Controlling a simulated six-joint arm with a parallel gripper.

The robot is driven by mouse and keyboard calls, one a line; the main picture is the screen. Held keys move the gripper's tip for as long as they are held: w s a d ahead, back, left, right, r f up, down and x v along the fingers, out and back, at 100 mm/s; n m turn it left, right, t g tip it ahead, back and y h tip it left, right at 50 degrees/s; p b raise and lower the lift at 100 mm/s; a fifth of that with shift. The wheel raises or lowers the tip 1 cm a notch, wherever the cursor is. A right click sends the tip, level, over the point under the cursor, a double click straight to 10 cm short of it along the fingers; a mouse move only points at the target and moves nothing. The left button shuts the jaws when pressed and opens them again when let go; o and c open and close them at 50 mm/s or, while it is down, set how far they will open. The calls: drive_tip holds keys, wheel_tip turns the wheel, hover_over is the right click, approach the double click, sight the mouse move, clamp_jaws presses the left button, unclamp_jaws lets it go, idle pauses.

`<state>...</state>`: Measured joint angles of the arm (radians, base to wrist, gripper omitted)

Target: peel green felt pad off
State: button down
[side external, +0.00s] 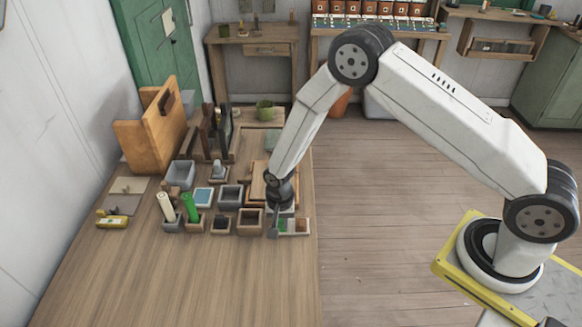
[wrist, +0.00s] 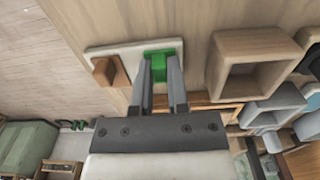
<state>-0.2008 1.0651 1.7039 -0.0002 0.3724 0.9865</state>
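A green felt pad (wrist: 160,55) lies on a pale plate (wrist: 128,57) in the wrist view. My gripper (wrist: 160,75) is over the pad, one finger on each side of its middle, with green showing between the fingers. A gap shows between the fingers; whether they press on the pad cannot be told. In the side view my gripper (side external: 277,226) points down at the plate (side external: 292,232), at the table's right edge. The pad is hidden or too small to make out there.
A brown block (wrist: 104,72) sits on the same plate, which also shows an orange-brown patch in the side view. A square wooden bin (wrist: 252,62) stands beside it. Several small bins, a green cylinder (side external: 190,207) and a cream cylinder (side external: 166,207) stand left. The front tabletop (side external: 190,285) is clear.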

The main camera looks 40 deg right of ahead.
drive_tip(key=shift+w+d+r+g+y, duration=0.15)
drive_tip(key=shift+d+r+g+y, duration=0.05)
drive_tip(key=shift+g+y, duration=0.25)
drive_tip(key=shift+w+d+r+g+y, duration=0.15)
drive_tip(key=shift+g+y, duration=0.3)
idle(1.4)
drive_tip(key=c, duration=1.1)
unclamp_jaws()
drive_tip(key=shift+c, duration=0.2)
clamp_jaws()
drive_tip(key=shift+r, duration=0.15)
drive_tip(key=shift+s+a+v, duration=0.1)
drive_tip(key=shift+v, duration=0.7)
drive_tip(key=shift+s+a+v, duration=0.15)
drive_tip(key=shift+v, duration=0.6)
drive_tip(key=shift+s+a+v, duration=0.1)
drive_tip(key=shift+v, duration=0.7)
drive_tip(key=shift+r, duration=0.1)
